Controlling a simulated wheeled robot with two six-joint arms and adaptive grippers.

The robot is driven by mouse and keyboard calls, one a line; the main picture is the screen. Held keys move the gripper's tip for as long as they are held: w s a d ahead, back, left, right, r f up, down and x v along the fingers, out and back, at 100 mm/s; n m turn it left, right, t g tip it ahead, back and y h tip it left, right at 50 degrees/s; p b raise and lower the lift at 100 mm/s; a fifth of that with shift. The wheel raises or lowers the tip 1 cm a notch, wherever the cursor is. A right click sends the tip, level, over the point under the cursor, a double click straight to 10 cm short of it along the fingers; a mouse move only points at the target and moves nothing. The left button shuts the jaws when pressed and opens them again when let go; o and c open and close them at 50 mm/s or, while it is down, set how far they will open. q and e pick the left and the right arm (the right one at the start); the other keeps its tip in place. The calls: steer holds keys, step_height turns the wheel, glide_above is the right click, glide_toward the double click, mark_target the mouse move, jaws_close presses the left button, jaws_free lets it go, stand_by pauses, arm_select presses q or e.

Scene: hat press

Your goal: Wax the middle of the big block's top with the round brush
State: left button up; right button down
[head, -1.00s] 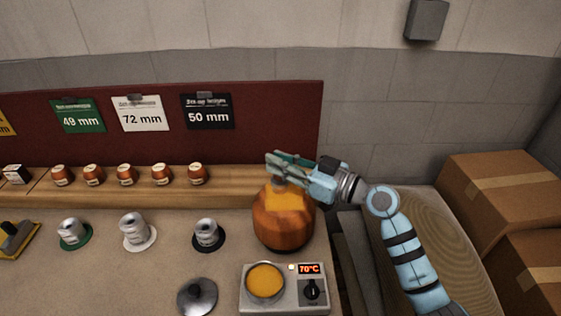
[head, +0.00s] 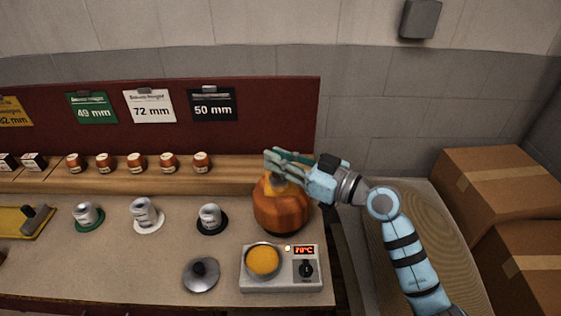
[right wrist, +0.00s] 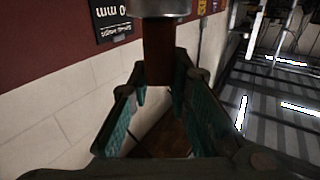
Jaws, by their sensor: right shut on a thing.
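The big block (head: 282,212) is a rounded, faceted orange-brown block at the right end of the counter, with a yellowish patch on its top. My right gripper (head: 274,162) is over the block's top in the head view. In the right wrist view the gripper (right wrist: 158,82) is shut on the round brush, whose dark brown handle (right wrist: 159,52) is between the fingers and whose metal collar (right wrist: 159,8) is at the upper edge. The brush's bristles are hidden, so I cannot tell whether they touch the block. My left gripper is not in view.
A heater with a pot of yellow wax (head: 263,261) stands in front of the block, showing a red temperature display (head: 304,250). A grey lid (head: 201,275) lies left of it. Metal pieces on coloured discs (head: 211,218) and small jars (head: 202,162) stand further left. Cardboard boxes (head: 495,190) are at right.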

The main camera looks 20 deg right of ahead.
step_height(320, 180, up, 2)
steer(key=shift+w+p, duration=0.1)
steer(key=shift+p, duration=0.5)
steer(key=shift+r+p, duration=0.6)
steer(key=shift+r, duration=0.25)
steer(key=shift+r+p, duration=0.45)
steer(key=shift+r, duration=0.2)
